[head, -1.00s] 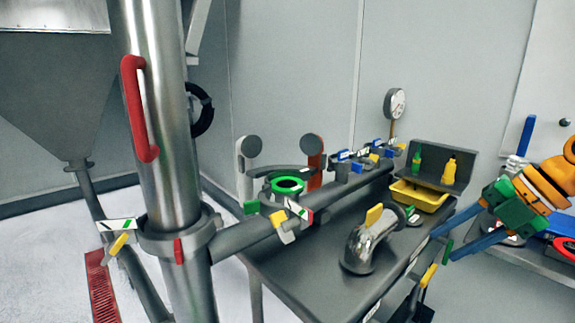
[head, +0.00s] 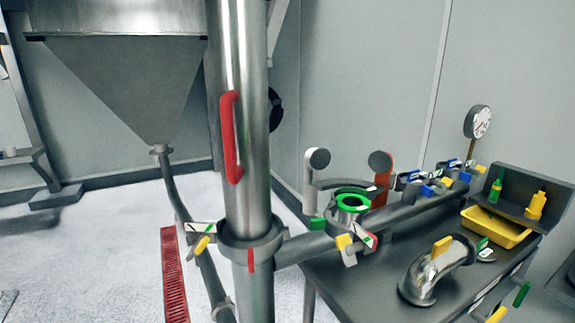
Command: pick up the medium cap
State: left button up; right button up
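I cannot tell for certain which thing is the medium cap. A small grey disc with a green tab (head: 486,252) lies on the dark table (head: 370,290), right of the shiny pipe elbow (head: 420,285) with a yellow tab. It may be a cap, but its size class is unclear. A port with a green ring (head: 352,202) opens upward on the horizontal pipe. Neither of my grippers is in the head view.
A steel column (head: 240,130) with a red handle (head: 230,140) stands in front, left of the table. A yellow tray (head: 496,229) and small green and yellow bottles are at the table's back right. A steel hopper (head: 125,85) is at left. The white floor at left is mostly clear.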

aim_at(486, 253)
jog(key=z, duration=1.45)
jog(key=i+l+u, duration=0.15)
jog(key=l, duration=0.15)
jog(key=l+u, duration=0.15)
jog(key=l, duration=0.15)
